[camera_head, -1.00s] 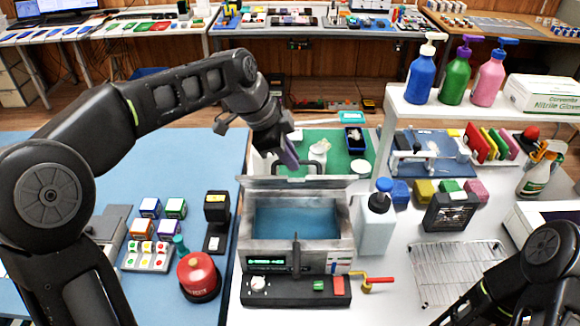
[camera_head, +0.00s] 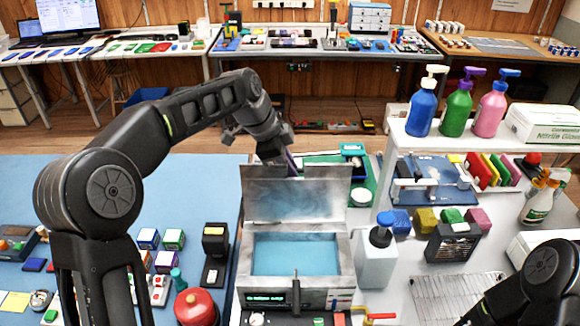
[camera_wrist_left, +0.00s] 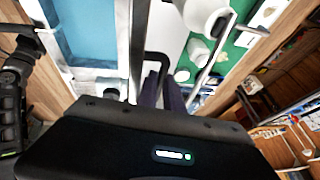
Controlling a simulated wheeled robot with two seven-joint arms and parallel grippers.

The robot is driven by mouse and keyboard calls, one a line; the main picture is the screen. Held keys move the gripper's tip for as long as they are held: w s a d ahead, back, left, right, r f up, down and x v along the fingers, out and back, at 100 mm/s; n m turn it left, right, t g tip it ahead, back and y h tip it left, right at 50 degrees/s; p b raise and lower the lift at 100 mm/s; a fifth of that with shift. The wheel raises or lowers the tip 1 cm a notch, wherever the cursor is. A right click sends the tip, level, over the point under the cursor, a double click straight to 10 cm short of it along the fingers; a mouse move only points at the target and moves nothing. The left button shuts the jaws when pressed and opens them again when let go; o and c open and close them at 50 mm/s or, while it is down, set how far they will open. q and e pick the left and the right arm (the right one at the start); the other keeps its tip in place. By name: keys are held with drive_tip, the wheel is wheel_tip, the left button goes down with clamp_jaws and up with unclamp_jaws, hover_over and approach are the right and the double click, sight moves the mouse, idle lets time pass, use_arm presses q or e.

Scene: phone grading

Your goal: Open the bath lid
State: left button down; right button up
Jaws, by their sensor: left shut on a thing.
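The bath (camera_head: 245,270) is a grey metal box with blue liquid, in the middle of the head view. Its lid (camera_head: 300,205) stands raised at the back edge, its inner face toward me. My left gripper (camera_head: 291,163) is behind the lid's top edge, shut on the lid handle, which the lid and fingers largely hide. In the left wrist view the blue liquid (camera_wrist_left: 90,30) shows at upper left and the purple-grey fingers (camera_wrist_left: 162,92) near the middle. My right arm enters at lower right; its gripper is out of frame.
A white bottle with a blue pump (camera_head: 377,260) stands close to the bath's right side. A red canister (camera_head: 196,306) is at front left. A green mat (camera_head: 365,180) lies behind the bath. A white shelf (camera_head: 400,133) with pump bottles is at right.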

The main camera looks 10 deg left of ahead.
use_arm(q)
drive_tip(key=shift+w+a+r, duration=0.1)
drive_tip(key=shift+w+a, duration=0.1)
drive_tip(key=c, duration=1.5)
unclamp_jaws()
drive_tip(key=shift+b+v, duration=0.55)
drive_tip(key=shift+v, duration=3.3)
